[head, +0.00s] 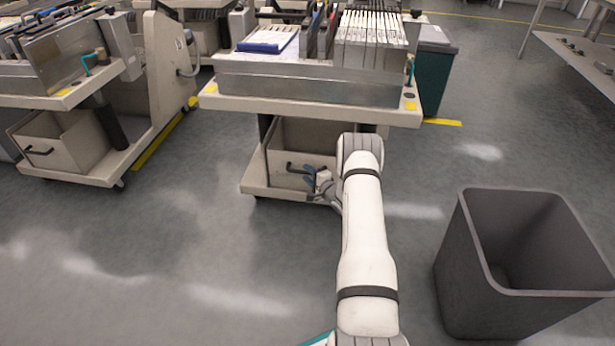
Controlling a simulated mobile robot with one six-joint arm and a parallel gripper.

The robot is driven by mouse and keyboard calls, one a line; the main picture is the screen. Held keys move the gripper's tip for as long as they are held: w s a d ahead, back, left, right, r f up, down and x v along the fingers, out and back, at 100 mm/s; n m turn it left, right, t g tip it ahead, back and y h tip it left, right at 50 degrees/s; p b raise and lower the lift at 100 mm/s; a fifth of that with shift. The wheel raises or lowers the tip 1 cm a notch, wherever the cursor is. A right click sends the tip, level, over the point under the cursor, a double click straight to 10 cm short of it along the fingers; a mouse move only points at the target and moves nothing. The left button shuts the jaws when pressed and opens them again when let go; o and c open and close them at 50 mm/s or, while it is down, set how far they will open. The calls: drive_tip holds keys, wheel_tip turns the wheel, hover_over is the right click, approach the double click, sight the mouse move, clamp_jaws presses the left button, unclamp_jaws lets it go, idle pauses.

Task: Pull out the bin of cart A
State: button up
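A beige feeder trolley (310,100) stands at the centre; I read no letter on it, so I cannot tell from the view whether it is cart A. A beige bin (284,177) with a dark handle (299,168) on its front sits on the low shelf (252,181) under it. My gripper (318,184) is low at the right part of the bin's front, close to the handle. It is small and partly hidden by my white arm, which also covers the bin's right side. Whether its fingers are open, or touch the handle, I cannot tell.
Another trolley (45,100) with its own low bin (62,150) stands at left. A dark grey open waste bin (465,260) stands at front right. A dark green bin (431,80) is behind the centre trolley. The floor before the centre trolley is clear at left.

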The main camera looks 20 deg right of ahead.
drive_tip(key=shift+x, duration=0.75)
drive_tip(key=shift+c, duration=0.6)
clamp_jaws()
